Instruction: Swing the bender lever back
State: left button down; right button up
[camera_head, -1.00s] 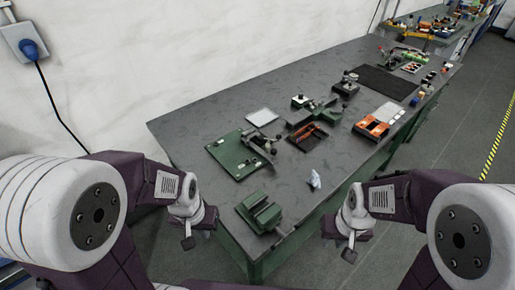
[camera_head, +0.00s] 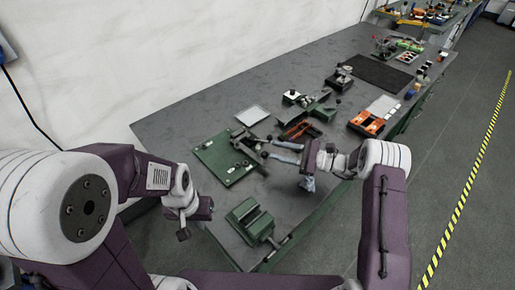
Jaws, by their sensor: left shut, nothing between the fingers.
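The bender is a green base plate (camera_head: 212,163) on the near part of the bench, with a dark metal mechanism and lever (camera_head: 250,147) at its right edge. A lever knob shows near the right end of the mechanism. My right gripper (camera_head: 273,149) reaches in from the right, its two pale fingers apart, close to the lever end. I cannot tell whether they touch it. My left gripper (camera_head: 183,235) is shut and empty, off the bench's near left edge, away from the bender.
A green vise (camera_head: 248,218) stands at the bench's near edge. A crumpled bluish-white item (camera_head: 308,184) lies under my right wrist. A pale square sheet (camera_head: 252,115), a red-handled tool tray (camera_head: 300,131) and an orange box (camera_head: 366,123) lie farther back. Bare bench shows around the vise.

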jog(key=shift+s+d+f+m, duration=0.2)
jog(key=shift+f, duration=0.4)
jog(key=shift+s+d+f+m, duration=0.15)
jog(key=shift+d+f+m, duration=0.05)
jog(key=shift+f, duration=0.4)
jog(key=shift+s+d+f+t, duration=0.15)
jog(key=shift+s+t, duration=0.05)
jog(key=shift+t, duration=0.1)
jog(key=shift+s, duration=0.1)
jog(key=shift+a, duration=0.45)
jog(key=p+x, duration=0.1)
jog(key=x, duration=0.7)
jog(key=shift+a, duration=0.15)
pick_arm(q)
jog(key=shift+s+r, duration=0.25)
jog(key=shift+r, duration=0.6)
pick_arm(e)
grip_shut()
pick_arm(q)
jog(key=shift+a, duration=0.1)
